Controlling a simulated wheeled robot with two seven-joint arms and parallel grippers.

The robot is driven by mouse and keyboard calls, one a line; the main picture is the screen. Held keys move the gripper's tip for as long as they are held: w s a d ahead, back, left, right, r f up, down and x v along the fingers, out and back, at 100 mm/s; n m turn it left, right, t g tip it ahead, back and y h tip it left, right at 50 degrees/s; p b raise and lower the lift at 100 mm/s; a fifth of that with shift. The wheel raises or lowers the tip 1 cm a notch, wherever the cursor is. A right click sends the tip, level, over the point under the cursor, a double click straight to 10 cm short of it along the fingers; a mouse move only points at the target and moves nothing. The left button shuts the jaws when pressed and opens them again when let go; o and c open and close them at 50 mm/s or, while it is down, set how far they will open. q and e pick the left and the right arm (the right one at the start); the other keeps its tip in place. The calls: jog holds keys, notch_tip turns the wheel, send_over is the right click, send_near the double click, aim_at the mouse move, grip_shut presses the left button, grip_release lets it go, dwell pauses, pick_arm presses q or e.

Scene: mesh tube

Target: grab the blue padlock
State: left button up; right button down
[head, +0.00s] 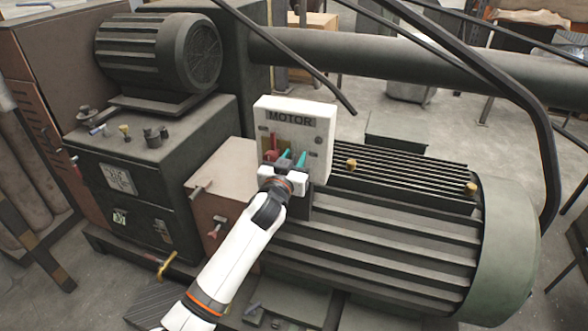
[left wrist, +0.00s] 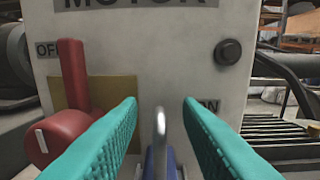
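The blue padlock (left wrist: 157,164) shows at the lower middle of the left wrist view. Its grey shackle (left wrist: 160,128) stands upright in front of the white motor switch box (head: 296,131). My left gripper (head: 292,159) is at the box front, beside the red switch lever (head: 270,152). Its two teal fingers are apart, one on each side of the padlock, with gaps to the shackle. The bottom of the padlock is cut off in the wrist view, and I cannot make the padlock out clearly in the head view. My right gripper is not in view.
The red lever (left wrist: 72,120) is close to the left finger in the wrist view. A black button (left wrist: 228,52) sits at upper right. A large ribbed motor (head: 400,230) lies right of the box, and a dark cabinet (head: 140,190) stands left. A dark pipe (head: 400,65) runs behind.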

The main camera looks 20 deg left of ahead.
pick_arm(q)
jog(key=shift+w, duration=0.25)
grip_shut()
